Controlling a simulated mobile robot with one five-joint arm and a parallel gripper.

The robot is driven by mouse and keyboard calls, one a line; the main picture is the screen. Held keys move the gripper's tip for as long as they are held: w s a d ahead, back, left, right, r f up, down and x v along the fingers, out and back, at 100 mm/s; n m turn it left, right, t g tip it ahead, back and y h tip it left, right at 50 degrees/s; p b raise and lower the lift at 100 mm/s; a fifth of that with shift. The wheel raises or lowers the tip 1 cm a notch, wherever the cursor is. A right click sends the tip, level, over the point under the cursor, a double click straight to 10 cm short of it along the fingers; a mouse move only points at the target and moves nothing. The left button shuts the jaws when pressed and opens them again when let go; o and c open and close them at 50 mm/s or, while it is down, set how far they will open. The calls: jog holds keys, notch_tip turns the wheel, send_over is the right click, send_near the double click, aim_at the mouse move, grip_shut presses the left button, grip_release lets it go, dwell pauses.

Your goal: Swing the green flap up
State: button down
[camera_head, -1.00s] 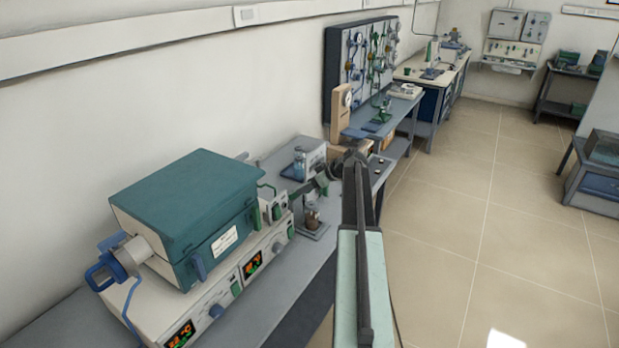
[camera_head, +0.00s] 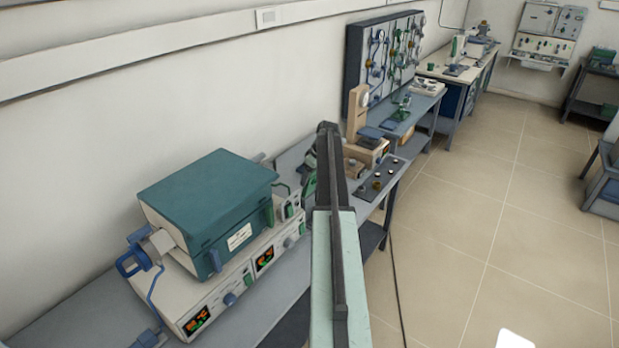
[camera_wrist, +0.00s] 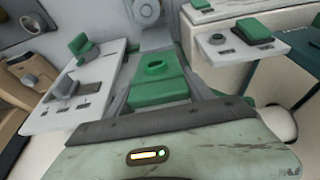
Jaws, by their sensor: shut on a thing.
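My gripper (camera_wrist: 160,92) shows in the wrist view as grey fingers on both sides of a green piece, which I take to be the green flap (camera_wrist: 160,90). The fingers are shut on it. The flap has a raised green ring on it. In the head view my arm reaches up and away, and its front end is partly hidden behind its own dark link. A teal-topped furnace (camera_head: 208,195) stands on the left bench, left of my arm.
The furnace sits on a white control unit (camera_head: 205,309) with lit displays. A blue clamp (camera_head: 132,262) is at its left. Beige equipment (camera_head: 368,150) stands beyond my arm. A white panel with green parts (camera_wrist: 238,38) is at the wrist view's upper right. The floor right is open.

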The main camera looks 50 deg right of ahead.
jog(key=shift+w+a, duration=0.2)
jog(key=shift+w, duration=0.15)
jog(key=shift+s, duration=0.15)
jog(key=shift+c, duration=2)
grip_release()
jog(key=shift+f, duration=0.1)
jog(key=shift+d, duration=0.15)
jog(key=p+v, duration=0.7)
jog(key=v, duration=0.1)
jog(key=shift+p, duration=0.3)
jog(key=shift+f, duration=0.1)
